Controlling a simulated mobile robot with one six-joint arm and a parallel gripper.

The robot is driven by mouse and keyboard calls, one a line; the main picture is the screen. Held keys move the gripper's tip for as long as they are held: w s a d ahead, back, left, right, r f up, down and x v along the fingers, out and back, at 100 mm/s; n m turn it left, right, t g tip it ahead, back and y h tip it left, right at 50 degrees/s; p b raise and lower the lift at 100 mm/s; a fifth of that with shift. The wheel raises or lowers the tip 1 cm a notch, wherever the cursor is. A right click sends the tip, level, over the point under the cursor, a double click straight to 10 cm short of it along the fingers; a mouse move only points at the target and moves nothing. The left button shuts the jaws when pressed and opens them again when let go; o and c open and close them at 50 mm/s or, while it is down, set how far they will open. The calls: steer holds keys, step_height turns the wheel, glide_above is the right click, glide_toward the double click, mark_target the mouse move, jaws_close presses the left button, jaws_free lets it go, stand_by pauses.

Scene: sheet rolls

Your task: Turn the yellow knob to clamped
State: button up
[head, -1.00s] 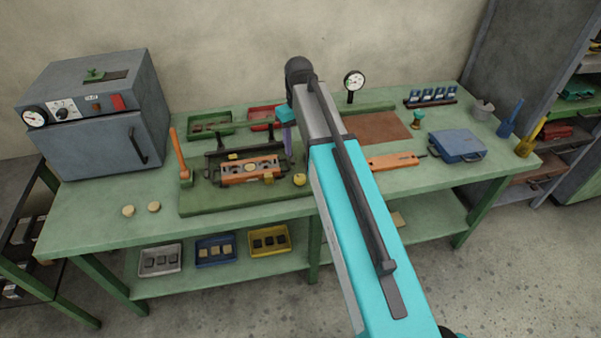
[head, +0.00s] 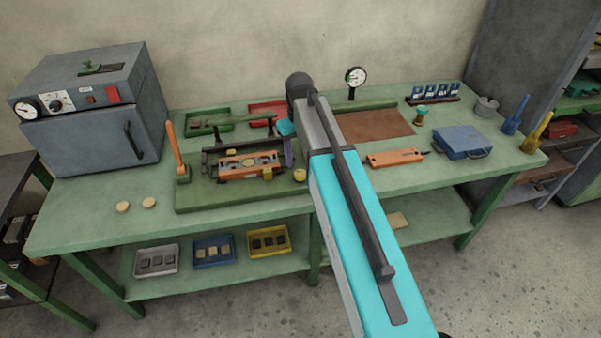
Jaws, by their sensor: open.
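The yellow knob (head: 300,175) is a small round knob on the green base plate (head: 200,199), at the right end of the orange clamp fixture (head: 250,165). My arm passes close to its right side in the picture. My gripper (head: 289,158) hangs from the teal wrist with its purple fingers pointing down, just above and behind the knob in the picture. It is open and looks empty. Contact with the knob does not show. The knob's setting is too small to read.
An upright orange lever (head: 175,148) stands at the plate's left. A grey oven (head: 90,115) fills the bench's left end. An orange tool (head: 395,158), a blue case (head: 460,144) and a dial gauge (head: 355,77) are to the right. The bench front left holds two pale discs (head: 136,205).

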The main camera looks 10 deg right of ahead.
mark_target(300, 172)
steer(key=shift+f+b, duration=1.85)
steer(key=shift+f, duration=1.25)
steer(key=shift+d, duration=0.1)
steer(key=c, duration=1)
steer(key=shift+c, duration=0.2)
